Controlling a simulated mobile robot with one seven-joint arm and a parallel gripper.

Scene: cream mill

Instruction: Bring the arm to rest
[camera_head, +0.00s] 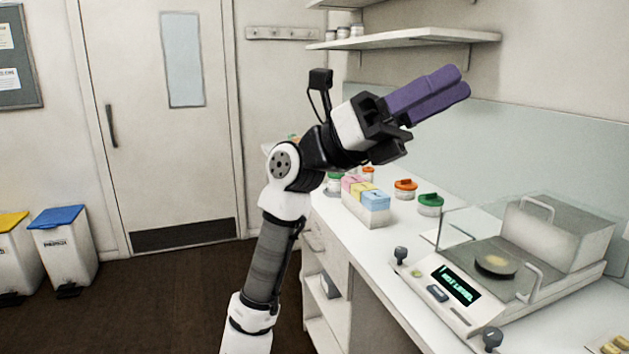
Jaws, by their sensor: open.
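My gripper (457,83) is raised in the air in the middle of the head view, with its two purple fingers pointing up and to the right. It is open, with nothing seen between the fingers. My arm (270,260) is white and dark grey and rises from the bottom of the view, bent at the elbow. The gripper shows above the counter and in front of the back wall panel, touching nothing that I can see. My arm hides part of the counter's far end.
The white counter (385,250) carries a balance (480,270) reading "NOT LEVEL", a rack of coloured boxes (368,207), and jars with orange (405,188) and green (430,203) lids. A wall shelf (405,39) is above. A door (165,120) and bins (63,245) stand left.

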